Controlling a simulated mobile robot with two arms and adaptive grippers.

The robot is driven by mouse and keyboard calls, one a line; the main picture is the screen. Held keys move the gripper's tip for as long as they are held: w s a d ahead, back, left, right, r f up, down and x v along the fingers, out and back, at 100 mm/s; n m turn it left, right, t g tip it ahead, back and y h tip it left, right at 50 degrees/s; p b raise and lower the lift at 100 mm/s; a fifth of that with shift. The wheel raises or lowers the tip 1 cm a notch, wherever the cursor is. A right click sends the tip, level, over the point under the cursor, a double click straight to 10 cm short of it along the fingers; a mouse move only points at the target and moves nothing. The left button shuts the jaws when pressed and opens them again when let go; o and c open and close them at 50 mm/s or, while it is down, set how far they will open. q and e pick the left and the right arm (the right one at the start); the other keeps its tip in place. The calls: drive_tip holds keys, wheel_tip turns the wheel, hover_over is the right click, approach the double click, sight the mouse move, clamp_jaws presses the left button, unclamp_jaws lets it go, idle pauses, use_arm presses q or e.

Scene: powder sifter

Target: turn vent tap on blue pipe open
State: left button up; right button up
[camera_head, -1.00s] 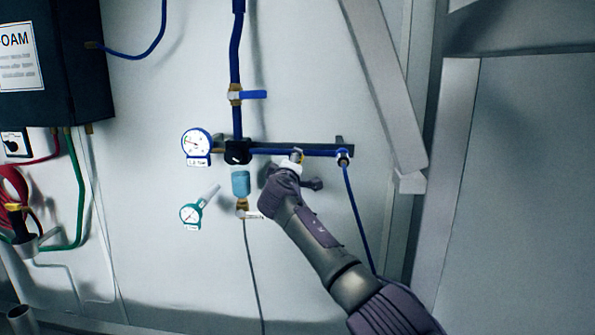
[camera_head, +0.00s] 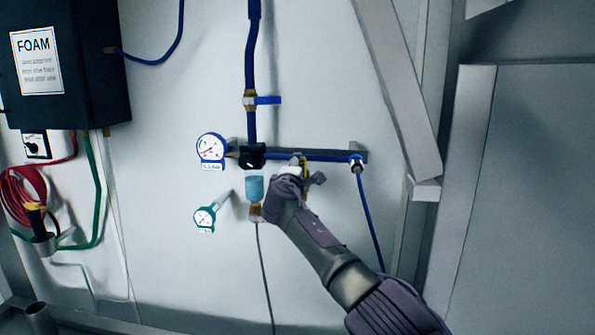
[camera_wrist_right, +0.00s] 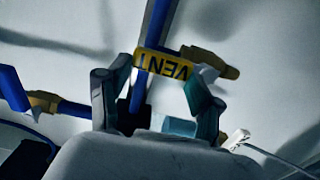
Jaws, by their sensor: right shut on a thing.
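The blue pipe (camera_head: 326,155) runs level along the wall in the head view. The vent tap (camera_head: 303,160) sits on it, left of its right end, mostly hidden by my right gripper (camera_head: 294,172). A little yellow shows beside the fingers. In the right wrist view, the yellow VENT handle (camera_wrist_right: 163,64) lies across and between the fingertips of my right gripper (camera_wrist_right: 160,84), which is shut on it. The handle's exact angle to the pipe is hard to tell. My left gripper is not in view.
A blue-rimmed gauge (camera_head: 211,148), a black regulator knob (camera_head: 252,157), a light-blue filter bowl (camera_head: 254,188) and a green gauge (camera_head: 205,217) are left of my gripper. A blue-handled valve (camera_head: 264,100) is above. A diagonal beam (camera_head: 400,90) stands right.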

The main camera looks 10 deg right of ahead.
drive_tip(key=shift+r, duration=0.4)
drive_tip(key=o, duration=1.7)
drive_tip(key=shift+w+f, duration=0.2)
drive_tip(key=shift+f, duration=0.1)
drive_tip(key=shift+s, duration=0.15)
drive_tip(key=v, duration=1.1)
drive_tip(key=shift+s, duration=0.4)
drive_tip(key=shift+a, duration=0.1)
